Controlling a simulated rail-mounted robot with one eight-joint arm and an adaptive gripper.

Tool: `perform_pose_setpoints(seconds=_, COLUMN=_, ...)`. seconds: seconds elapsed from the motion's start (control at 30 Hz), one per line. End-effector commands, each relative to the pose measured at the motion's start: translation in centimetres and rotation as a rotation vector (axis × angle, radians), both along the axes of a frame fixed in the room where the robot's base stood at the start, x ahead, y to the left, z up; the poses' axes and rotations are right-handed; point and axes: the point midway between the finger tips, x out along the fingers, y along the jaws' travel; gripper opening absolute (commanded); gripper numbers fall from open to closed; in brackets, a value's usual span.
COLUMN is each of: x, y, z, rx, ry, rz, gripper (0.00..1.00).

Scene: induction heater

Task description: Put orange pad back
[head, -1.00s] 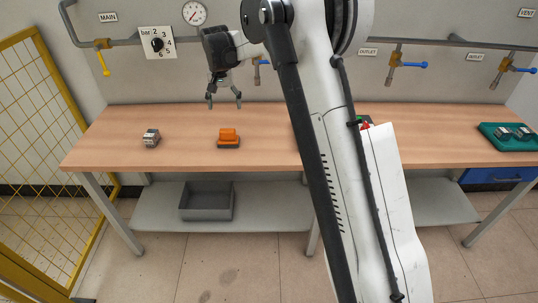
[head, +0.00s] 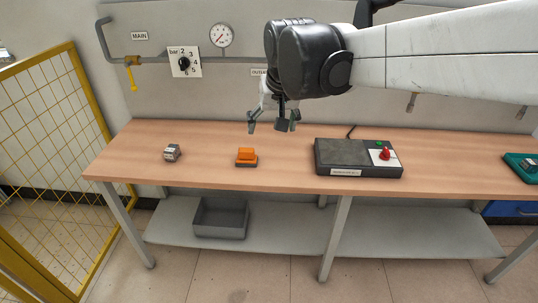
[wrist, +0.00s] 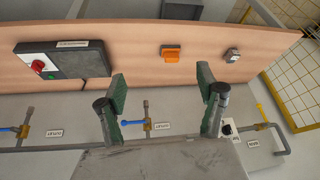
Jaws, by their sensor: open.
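The orange pad (head: 246,154) sits on a small dark base (head: 243,164) on the wooden table, left of centre. It also shows in the wrist view (wrist: 171,56), beyond the fingers. My gripper (head: 272,122) is open and empty, above the back part of the table and slightly right of the orange pad, clear of it. In the wrist view my gripper (wrist: 161,82) has its two fingers spread wide with nothing between them.
A small grey block (head: 172,153) lies left of the pad. The induction heater (head: 345,156), with a red knob, stands to the right. A teal tray (head: 521,166) is at the far right. A grey bin (head: 220,218) sits on the lower shelf. Pipes and valves line the back wall.

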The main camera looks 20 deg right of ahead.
Motion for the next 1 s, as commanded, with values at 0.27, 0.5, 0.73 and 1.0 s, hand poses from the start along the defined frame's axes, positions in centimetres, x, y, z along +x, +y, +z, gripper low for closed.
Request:
perform_pose_setpoints(seconds=0.27, x=-8.6, y=-0.1, z=-1.0, rx=-0.021, ry=-0.076, rz=0.053, gripper=0.7)
perform_pose_setpoints(seconds=0.5, x=-14.8, y=-0.1, z=-3.5, rx=-0.042, ry=-0.141, rz=0.096, gripper=0.7)
perform_pose_setpoints(seconds=0.73, x=-18.1, y=0.0, z=-5.7, rx=-0.056, ry=-0.181, rz=0.122, gripper=0.7)
perform_pose_setpoints(seconds=1.0, x=-18.7, y=0.0, z=-6.1, rx=-0.06, ry=-0.19, rz=0.128, gripper=0.7)
